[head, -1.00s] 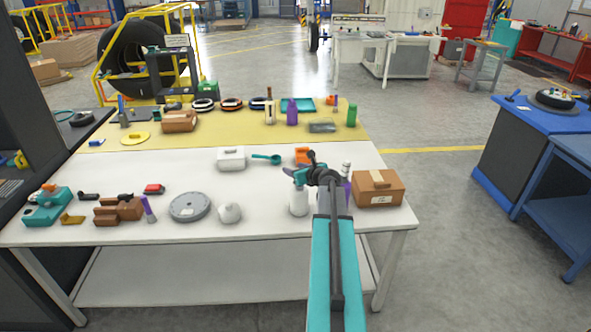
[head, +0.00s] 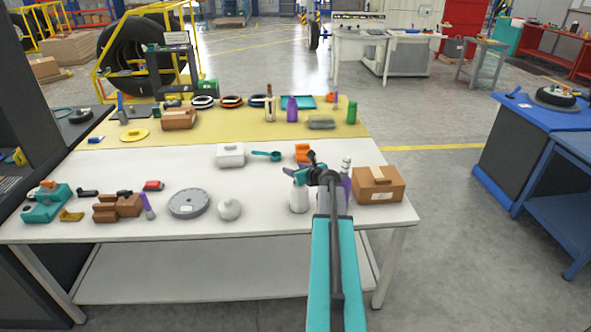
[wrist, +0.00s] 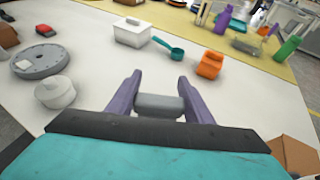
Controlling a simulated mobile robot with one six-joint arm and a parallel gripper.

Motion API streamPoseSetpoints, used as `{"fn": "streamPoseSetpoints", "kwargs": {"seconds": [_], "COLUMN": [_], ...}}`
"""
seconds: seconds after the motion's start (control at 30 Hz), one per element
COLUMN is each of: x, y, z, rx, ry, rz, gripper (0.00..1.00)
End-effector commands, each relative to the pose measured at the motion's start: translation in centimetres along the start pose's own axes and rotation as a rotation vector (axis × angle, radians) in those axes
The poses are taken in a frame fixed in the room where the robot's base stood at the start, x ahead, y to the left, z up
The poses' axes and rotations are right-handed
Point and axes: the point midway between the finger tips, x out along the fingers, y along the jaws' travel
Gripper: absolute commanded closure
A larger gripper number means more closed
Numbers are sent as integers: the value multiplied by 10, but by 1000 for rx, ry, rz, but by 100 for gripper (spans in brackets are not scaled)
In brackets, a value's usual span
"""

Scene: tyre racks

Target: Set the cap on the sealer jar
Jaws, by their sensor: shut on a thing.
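My gripper (head: 289,172) is over the front right part of the white table. In the wrist view its two purple fingers (wrist: 159,88) are shut on a grey cap (wrist: 160,104). A white jar (head: 298,199), which looks like the sealer jar, stands upright on the table just below the gripper in the head view. The jar does not show in the wrist view.
A cardboard box (head: 377,184) stands close on the right. A round white pot (head: 229,209) and a grey disc (head: 189,204) are on the left. A white lidded box (head: 230,155), a teal scoop (head: 266,155) and an orange thing (head: 303,153) lie behind.

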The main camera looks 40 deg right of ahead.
Motion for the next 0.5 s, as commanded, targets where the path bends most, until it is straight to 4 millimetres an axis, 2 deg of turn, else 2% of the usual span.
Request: {"fn": "streamPoseSetpoints", "kwargs": {"seconds": [0.5], "x": [4], "y": [0], "z": [-10], "rx": [0], "ry": [0], "rz": [0], "gripper": [75]}}
